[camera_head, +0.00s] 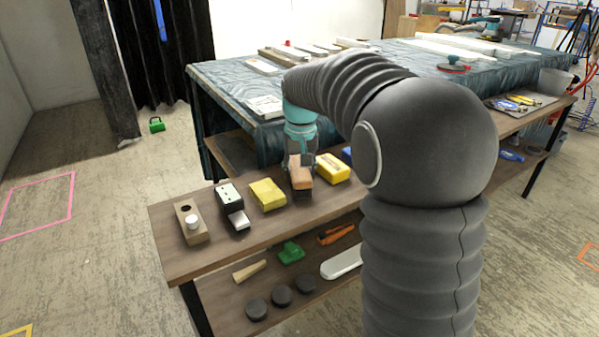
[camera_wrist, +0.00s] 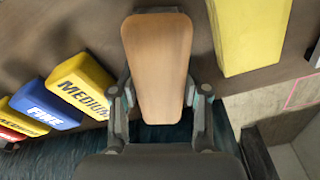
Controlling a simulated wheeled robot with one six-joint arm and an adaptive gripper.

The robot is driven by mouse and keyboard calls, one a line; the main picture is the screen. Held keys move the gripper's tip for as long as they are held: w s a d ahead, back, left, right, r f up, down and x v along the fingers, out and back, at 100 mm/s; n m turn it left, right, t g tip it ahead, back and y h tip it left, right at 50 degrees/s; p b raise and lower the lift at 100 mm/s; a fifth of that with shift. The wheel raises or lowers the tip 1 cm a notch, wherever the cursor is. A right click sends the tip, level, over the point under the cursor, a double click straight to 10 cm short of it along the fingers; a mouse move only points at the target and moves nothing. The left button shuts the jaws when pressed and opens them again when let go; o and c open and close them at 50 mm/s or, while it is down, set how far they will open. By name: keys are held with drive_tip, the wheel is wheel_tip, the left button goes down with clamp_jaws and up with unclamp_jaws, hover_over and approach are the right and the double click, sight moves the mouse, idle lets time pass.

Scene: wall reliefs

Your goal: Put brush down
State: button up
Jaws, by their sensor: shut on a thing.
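The brush (camera_head: 301,177) has a tan wooden back and a dark underside. My gripper (camera_head: 299,159) points down and is shut on it, over the upper shelf (camera_head: 222,250) of the wooden bench. In the wrist view the brush (camera_wrist: 158,62) lies lengthwise between the two fingers of my gripper (camera_wrist: 161,98), which press its sides. The brush is between a plain yellow block (camera_head: 267,194) on the left and a yellow labelled block (camera_head: 332,168) on the right. I cannot tell whether its underside touches the shelf.
The labelled block reads MEDIUM in the wrist view (camera_wrist: 82,86), with a blue FINE block (camera_wrist: 43,105) beyond it. A black-and-white block (camera_head: 231,197) and a wooden holder (camera_head: 191,222) stand at left. A cloth-covered table (camera_head: 232,82) rises behind. The shelf's front strip is clear.

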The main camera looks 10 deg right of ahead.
sight(301, 171)
drive_tip(key=shift+f, duration=0.15)
drive_tip(key=o, duration=1.3)
drive_tip(key=r, duration=0.3)
drive_tip(key=s+r, duration=0.1)
drive_tip(key=r, duration=0.3)
drive_tip(key=r+p, duration=0.1)
drive_tip(key=r, duration=0.3)
drive_tip(key=shift+s+r, duration=0.15)
drive_tip(key=s+t, duration=0.2)
drive_tip(key=s, duration=1.3)
drive_tip(key=s+f, duration=0.3)
drive_tip(key=s, duration=0.1)
drive_tip(key=s+f+t, duration=0.1)
drive_tip(key=s+f, duration=0.2)
drive_tip(key=s, duration=0.2)
drive_tip(key=s+f+n+t, duration=0.1)
drive_tip(key=s+f, duration=0.2)
drive_tip(key=s, duration=0.2)
drive_tip(key=shift+s+f, duration=0.1)
drive_tip(key=shift+f, duration=0.1)
